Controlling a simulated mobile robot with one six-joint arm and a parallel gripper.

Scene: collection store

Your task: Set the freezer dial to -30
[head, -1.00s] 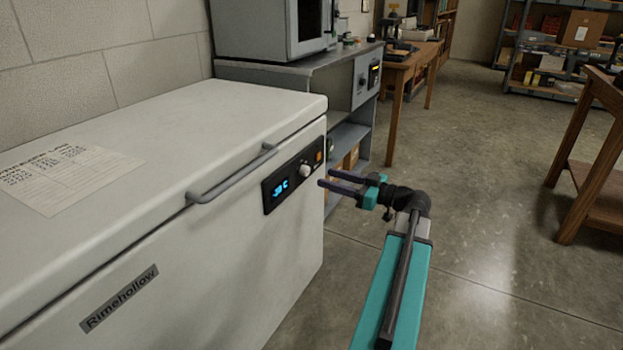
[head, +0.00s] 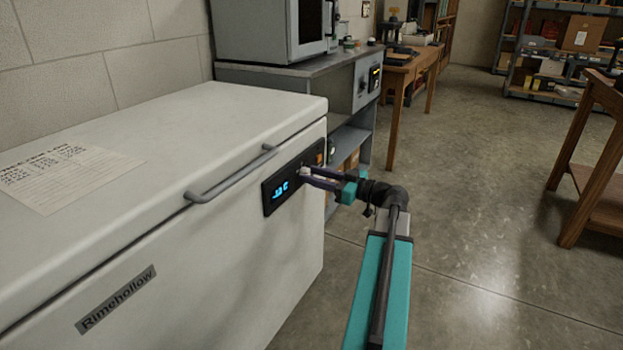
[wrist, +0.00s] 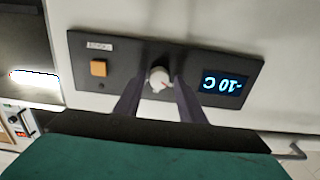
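The white chest freezer (head: 230,260) stands at the left, its lid down. Its dark control panel (head: 275,205) is on the front near the right end. The panel's display (wrist: 222,85) reads -10 C, upside down in the wrist view. The pale round dial (wrist: 157,74) has a small red mark and sits between the display and an orange square button (wrist: 98,68). My gripper (wrist: 160,88) is open, with one finger on each side of the dial. A narrow gap seems to show beside the dial; contact is not clear. In the head view my gripper (head: 306,177) partly covers the dial.
A grey lid handle (head: 230,175) juts out left of the panel. A grey bench (head: 300,70) with a box-shaped appliance (head: 265,30) stands behind the freezer. A wooden table (head: 590,160) is at the right. The floor between is clear.

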